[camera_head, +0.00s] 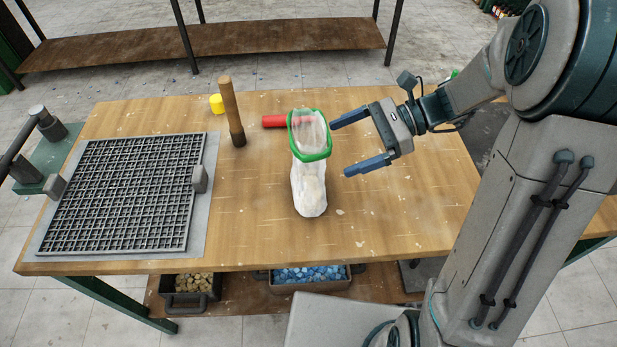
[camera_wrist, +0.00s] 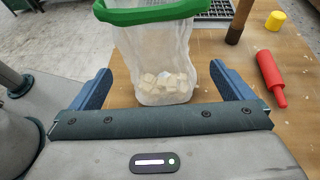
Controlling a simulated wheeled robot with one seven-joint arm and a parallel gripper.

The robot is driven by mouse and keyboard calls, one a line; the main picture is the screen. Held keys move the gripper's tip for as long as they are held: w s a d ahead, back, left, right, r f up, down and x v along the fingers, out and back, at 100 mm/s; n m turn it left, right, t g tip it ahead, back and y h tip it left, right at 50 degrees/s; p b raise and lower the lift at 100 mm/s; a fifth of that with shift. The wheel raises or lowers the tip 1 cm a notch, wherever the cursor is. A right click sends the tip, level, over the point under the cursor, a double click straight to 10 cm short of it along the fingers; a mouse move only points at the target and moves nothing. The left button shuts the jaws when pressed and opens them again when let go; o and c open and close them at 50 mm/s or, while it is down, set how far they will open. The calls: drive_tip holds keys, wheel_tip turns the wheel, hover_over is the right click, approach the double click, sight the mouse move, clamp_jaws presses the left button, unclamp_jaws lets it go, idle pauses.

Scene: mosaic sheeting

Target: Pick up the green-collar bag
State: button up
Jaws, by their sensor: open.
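The green-collar bag (camera_head: 308,190) stands upright on the wooden table, a translucent white bag with a green collar (camera_head: 325,155) around its open mouth. In the wrist view the bag (camera_wrist: 150,50) holds several pale tiles (camera_wrist: 164,84) at its bottom. My gripper (camera_head: 339,149) is open, with its two blue fingers to the right of the bag in the head view. In the wrist view my gripper's fingertips (camera_wrist: 160,75) lie on either side of the bag's lower part, apart from it at the left. Whether the right finger touches it I cannot tell.
A red-handled tool (camera_head: 273,121) lies just behind the bag. A wooden-handled tool (camera_head: 230,105) stands upright behind left, near a yellow piece (camera_head: 217,103). A grid sheet (camera_head: 125,195) covers the table's left side. The table (camera_head: 400,215) is clear at front right.

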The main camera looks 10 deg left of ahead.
sight(309, 167)
drive_tip(key=x, duration=0.8)
drive_tip(key=shift+s+a+p, duration=0.2)
drive_tip(key=shift+a+p, duration=0.1)
drive_tip(key=shift+a, duration=0.05)
drive_tip(key=c, duration=1.2)
